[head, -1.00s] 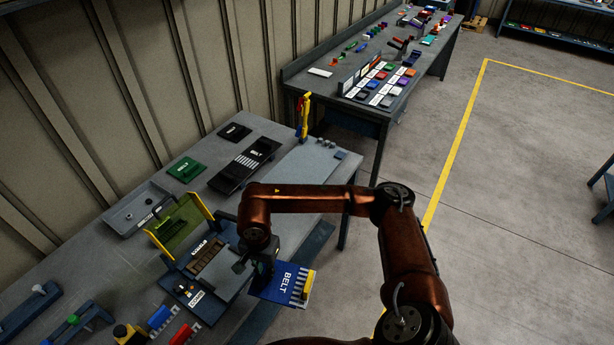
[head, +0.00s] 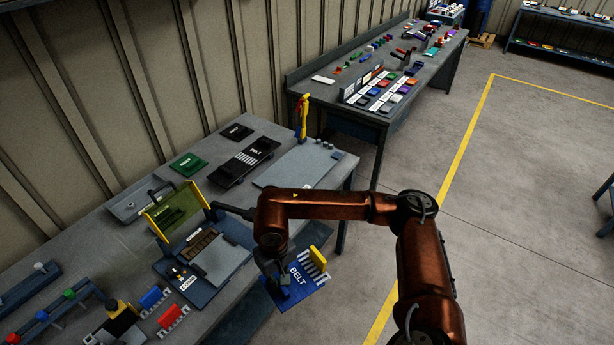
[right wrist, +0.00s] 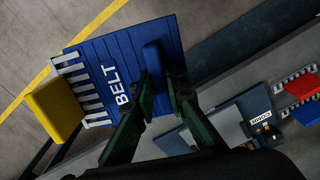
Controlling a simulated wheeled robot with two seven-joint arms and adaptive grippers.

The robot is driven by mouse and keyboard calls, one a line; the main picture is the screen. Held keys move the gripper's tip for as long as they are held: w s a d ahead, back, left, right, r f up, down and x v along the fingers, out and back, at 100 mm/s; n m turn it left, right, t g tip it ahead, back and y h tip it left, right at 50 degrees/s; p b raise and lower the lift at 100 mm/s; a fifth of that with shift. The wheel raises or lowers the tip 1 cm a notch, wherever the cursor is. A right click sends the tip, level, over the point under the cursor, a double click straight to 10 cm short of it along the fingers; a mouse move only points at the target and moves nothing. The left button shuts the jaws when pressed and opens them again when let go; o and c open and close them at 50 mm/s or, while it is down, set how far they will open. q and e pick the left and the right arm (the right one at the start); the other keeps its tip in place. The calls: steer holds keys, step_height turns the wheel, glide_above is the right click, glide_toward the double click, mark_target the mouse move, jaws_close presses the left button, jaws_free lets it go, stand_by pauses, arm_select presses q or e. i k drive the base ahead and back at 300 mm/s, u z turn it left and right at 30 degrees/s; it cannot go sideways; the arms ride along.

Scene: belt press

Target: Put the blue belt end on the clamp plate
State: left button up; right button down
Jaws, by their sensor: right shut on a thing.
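The blue belt end (head: 303,287) is a flat blue piece lettered BELT, with white teeth and a yellow block along one edge. My right gripper (head: 280,272) is shut on its raised blue grip. The right wrist view shows the fingers (right wrist: 160,90) on either side of that grip on the belt end (right wrist: 130,65). The belt end hangs in the air to the right of the press, past the bench edge. The light grey plate (head: 222,262), seemingly the clamp plate, lies bare on the press; it partly shows in the right wrist view (right wrist: 218,126). My left gripper is not in view.
The press's yellow-framed green guard (head: 178,210) stands raised behind the plate. Red (head: 172,318) and blue (head: 154,298) toothed pieces lie at the bench front. A black BELT piece (head: 245,162) and a green one (head: 187,165) lie farther back. Floor to the right is open.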

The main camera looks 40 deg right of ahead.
mark_target(290, 178)
steer(key=k, duration=1.05)
steer(key=z, duration=0.6)
steer(key=i, duration=0.7)
steer(key=z, duration=0.7)
steer(key=i, duration=1.1)
steer(key=u, duration=0.95)
steer(key=i, duration=0.9)
steer(key=u, duration=0.85)
